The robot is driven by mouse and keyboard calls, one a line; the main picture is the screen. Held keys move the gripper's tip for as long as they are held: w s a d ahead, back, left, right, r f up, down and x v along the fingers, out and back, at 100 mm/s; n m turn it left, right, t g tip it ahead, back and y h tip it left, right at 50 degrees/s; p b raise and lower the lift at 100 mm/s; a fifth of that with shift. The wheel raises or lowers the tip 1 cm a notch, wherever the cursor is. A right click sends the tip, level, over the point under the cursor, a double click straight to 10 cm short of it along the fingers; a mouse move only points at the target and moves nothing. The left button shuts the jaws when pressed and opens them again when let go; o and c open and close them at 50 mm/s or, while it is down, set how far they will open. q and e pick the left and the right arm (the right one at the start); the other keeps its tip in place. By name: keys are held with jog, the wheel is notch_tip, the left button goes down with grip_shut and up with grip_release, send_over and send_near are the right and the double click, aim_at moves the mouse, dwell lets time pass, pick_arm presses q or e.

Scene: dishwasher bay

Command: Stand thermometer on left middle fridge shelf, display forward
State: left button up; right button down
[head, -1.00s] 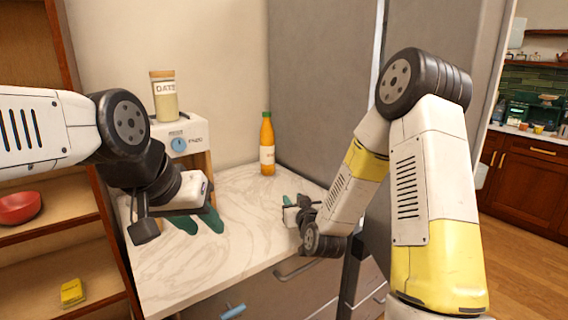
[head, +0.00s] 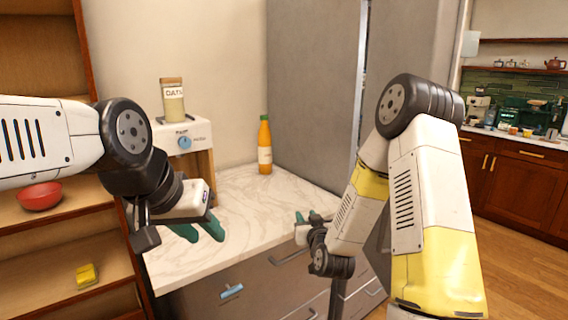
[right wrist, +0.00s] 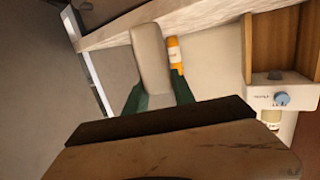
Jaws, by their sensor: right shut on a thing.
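My right gripper (right wrist: 158,94) is shut on a pale, rounded block (right wrist: 150,55), which shows between its green fingers in the right wrist view. It looks like the thermometer seen from a plain side; no display shows. In the head view the right gripper (head: 308,222) is near the counter's front right corner, and the held thing is hard to make out. My left gripper (head: 199,230) is open and empty above the counter's left part. The tall grey fridge (head: 312,85) stands right of the counter. Its shelves are hidden.
A marble counter (head: 245,200) has an orange bottle (head: 265,150) at the back and a white machine (head: 190,138) with a jar (head: 173,100) on top. Drawers (head: 260,285) are below. Open floor (head: 510,240) lies right.

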jog(key=s+d+f+m+h, duration=0.1)
jog(key=s+d+f+h, duration=0.1)
jog(key=d+f, duration=0.5)
jog(key=shift+s+d+f+m+h, duration=0.25)
jog(key=shift+d+m+h, duration=0.15)
jog(key=shift+d, duration=0.35)
